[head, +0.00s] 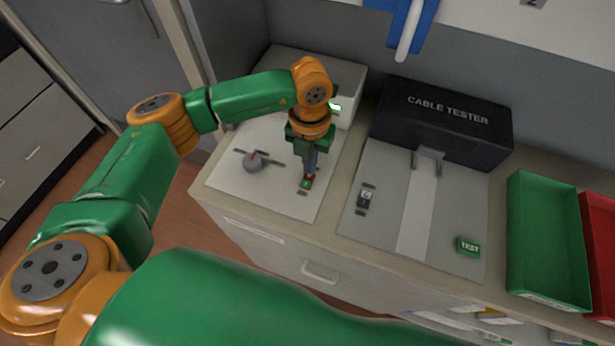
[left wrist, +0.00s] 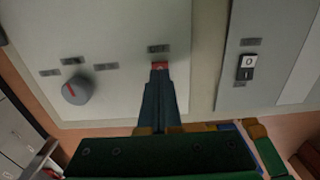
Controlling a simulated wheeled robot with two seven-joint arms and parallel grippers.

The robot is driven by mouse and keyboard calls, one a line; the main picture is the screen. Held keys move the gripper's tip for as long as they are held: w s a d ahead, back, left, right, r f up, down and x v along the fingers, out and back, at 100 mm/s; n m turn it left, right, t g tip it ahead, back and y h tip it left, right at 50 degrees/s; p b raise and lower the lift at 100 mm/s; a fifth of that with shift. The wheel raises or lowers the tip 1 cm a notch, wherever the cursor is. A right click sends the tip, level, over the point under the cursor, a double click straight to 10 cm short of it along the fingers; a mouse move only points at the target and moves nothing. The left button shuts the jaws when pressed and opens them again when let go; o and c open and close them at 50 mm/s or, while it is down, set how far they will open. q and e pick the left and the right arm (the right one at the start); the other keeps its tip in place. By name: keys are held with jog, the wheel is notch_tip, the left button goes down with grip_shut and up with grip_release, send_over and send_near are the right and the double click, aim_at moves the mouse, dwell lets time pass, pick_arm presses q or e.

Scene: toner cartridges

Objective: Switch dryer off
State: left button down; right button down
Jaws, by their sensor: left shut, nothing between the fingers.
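The dryer is a pale box (head: 347,82) at the back left, with a green light (head: 336,107) lit on its front. Its light panel (head: 232,178) lies in front and carries a grey knob (head: 254,161) with a red mark, also in the left wrist view (left wrist: 77,93). A small red and green switch (head: 305,184) is on the panel; its red part (left wrist: 160,65) shows at my fingertips in the wrist view. My left gripper (head: 309,174) is shut and empty, pointing down at the switch. Whether it touches cannot be told. My right gripper is not in view.
A black cable tester (head: 440,118) stands to the right, with a grey plate (head: 385,215), a black-and-white rocker (head: 365,198) and a green TEST button (head: 468,246). Green (head: 545,240) and red (head: 602,250) trays are at far right.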

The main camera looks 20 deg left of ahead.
pick_arm(q)
jog(key=shift+f+b, duration=0.85)
jog(key=shift+f, duration=0.1)
dwell(0.5)
jog(key=shift+r, duration=0.1)
notch_tip(320, 180, up, 7)
jog(key=p, duration=0.5)
